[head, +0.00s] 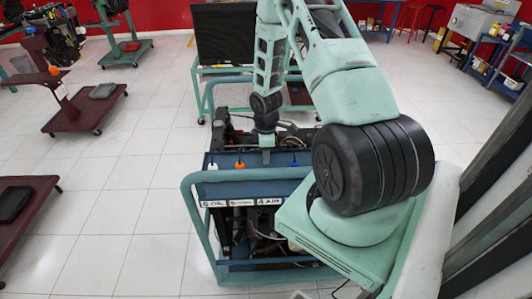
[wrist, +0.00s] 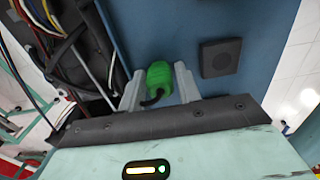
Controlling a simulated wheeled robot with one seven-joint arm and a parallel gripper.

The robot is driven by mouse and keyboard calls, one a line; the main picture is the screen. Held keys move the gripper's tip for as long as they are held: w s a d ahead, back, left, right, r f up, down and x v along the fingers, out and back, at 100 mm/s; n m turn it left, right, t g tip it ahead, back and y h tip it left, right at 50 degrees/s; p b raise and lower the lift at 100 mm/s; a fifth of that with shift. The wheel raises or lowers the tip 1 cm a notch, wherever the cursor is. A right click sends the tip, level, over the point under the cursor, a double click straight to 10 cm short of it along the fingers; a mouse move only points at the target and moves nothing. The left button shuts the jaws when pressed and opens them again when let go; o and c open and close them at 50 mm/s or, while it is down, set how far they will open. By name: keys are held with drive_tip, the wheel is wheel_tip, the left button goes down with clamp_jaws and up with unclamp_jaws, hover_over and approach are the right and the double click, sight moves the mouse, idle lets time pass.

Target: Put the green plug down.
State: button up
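The green plug (wrist: 160,76) sits between the two grey fingers of my gripper (wrist: 159,69) in the wrist view, with a finger close against each side. A black cable bends from the plug's near end. Behind the plug is a blue panel surface; whether the plug touches it I cannot tell. In the head view my gripper (head: 266,156) points down over the blue top panel (head: 225,175) of an engine trainer. The plug cannot be made out in the head view.
White (head: 212,165), orange (head: 240,165) and blue (head: 294,162) pieces stand on the panel. A black square block (wrist: 220,57) is right of the plug; cables (wrist: 70,50) crowd the left. A teal rail (head: 200,205) frames the trainer. The tiled floor (head: 110,220) at left is partly open.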

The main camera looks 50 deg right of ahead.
drive_tip(key=shift+r, duration=0.15)
wheel_tip(320, 180, up, 12)
drive_tip(key=b, duration=0.3)
drive_tip(key=w+a+r, duration=0.1)
drive_tip(key=a+r, duration=0.1)
drive_tip(key=a, duration=0.4)
drive_tip(key=w+a+r, duration=0.2)
drive_tip(key=a+r, duration=0.1)
drive_tip(key=a, duration=0.4)
drive_tip(key=s+a+r, duration=0.3)
drive_tip(key=s+a, duration=0.1)
drive_tip(key=a, duration=0.6)
drive_tip(key=s+a+r, duration=0.3)
drive_tip(key=s+a, duration=0.2)
drive_tip(key=a, duration=0.6)
drive_tip(key=s+a+r, duration=0.2)
drive_tip(key=s+a, duration=0.4)
drive_tip(key=s, duration=0.5)
drive_tip(key=shift+s+a+r+y, duration=0.15)
drive_tip(key=shift+a+r+y, duration=0.15)
drive_tip(key=shift+a, duration=0.1)
